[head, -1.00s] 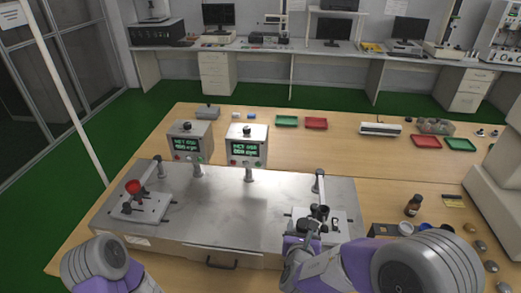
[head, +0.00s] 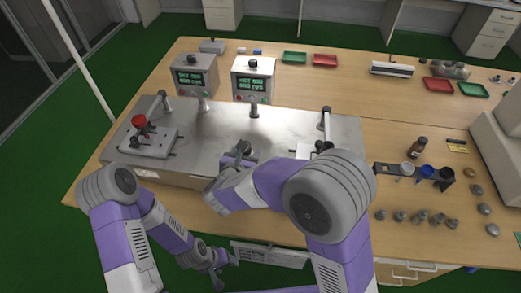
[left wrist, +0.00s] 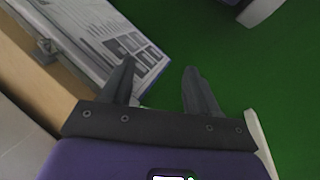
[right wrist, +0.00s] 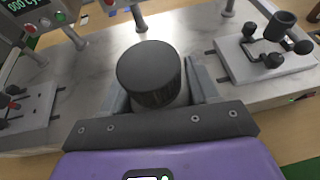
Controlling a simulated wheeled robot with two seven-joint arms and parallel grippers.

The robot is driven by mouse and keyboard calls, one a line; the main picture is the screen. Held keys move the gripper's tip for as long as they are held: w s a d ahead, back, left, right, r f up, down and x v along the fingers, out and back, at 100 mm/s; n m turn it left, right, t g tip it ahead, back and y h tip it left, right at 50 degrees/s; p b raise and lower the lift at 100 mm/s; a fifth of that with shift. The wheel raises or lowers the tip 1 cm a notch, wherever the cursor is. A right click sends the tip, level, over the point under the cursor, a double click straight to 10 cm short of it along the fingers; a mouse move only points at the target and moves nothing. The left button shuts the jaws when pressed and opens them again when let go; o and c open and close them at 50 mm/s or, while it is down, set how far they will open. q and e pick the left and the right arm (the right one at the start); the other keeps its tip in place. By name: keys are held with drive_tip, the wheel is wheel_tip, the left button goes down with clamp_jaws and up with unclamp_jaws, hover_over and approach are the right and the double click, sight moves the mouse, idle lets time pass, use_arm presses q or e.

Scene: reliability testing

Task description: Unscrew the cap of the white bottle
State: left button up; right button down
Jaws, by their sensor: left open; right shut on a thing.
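In the right wrist view a bottle with a wide, black ribbed cap (right wrist: 150,70) sits between the fingers of my right gripper (right wrist: 155,95). A little pale body shows below the cap; the rest is hidden. My right gripper (head: 240,158) is shut on this bottle, over the front of the metal bench in the head view. The cap is on the bottle. My left gripper (head: 217,268) is open and empty, low in front of the table. In the left wrist view its fingers (left wrist: 160,85) have only floor and a printed panel behind them.
The metal bench (head: 220,135) carries a left fixture with a red cup (head: 138,121) and a right fixture (right wrist: 268,52) with a black cup. Two display boxes (head: 253,80) stand behind. A rack with cups (head: 405,170), a brown bottle (head: 417,148) and several grey knobs are at right.

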use_arm(q)
drive_tip(key=w+a+r+n+g+y, duration=0.1)
drive_tip(key=w+a+n+g, duration=0.45)
drive_tip(key=a+n, duration=0.5)
drive_tip(key=w+d+r+m+t+h, duration=0.1)
drive_tip(key=w+r+m, duration=0.1)
drive_tip(key=w+r, duration=0.9)
drive_tip(key=w+d+r+m+t, duration=0.2)
drive_tip(key=w+r, duration=0.7)
drive_tip(key=r, duration=0.4)
drive_tip(key=w+d+r+m+t, duration=0.2)
drive_tip(key=w+d+r+m, duration=0.3)
drive_tip(key=r+m, duration=0.4)
drive_tip(key=s+d+r+m+y, duration=0.1)
drive_tip(key=s+d+r, duration=0.2)
drive_tip(key=d+r, duration=0.1)
drive_tip(key=s+d+r+m+y, duration=0.1)
drive_tip(key=s+d+r, duration=0.1)
drive_tip(key=d+r, duration=0.2)
drive_tip(key=s+d+r+m+y, duration=0.1)
drive_tip(key=s+d+r+y, duration=0.1)
drive_tip(key=s+d+r, duration=0.1)
drive_tip(key=shift+s+d+r, duration=0.35)
drive_tip(key=shift+d+r, duration=0.15)
drive_tip(key=shift+d, duration=0.3)
drive_tip(key=shift+s+f, duration=0.1)
wheel_tip(320, 180, down, 8)
drive_tip(key=shift+r, duration=0.2)
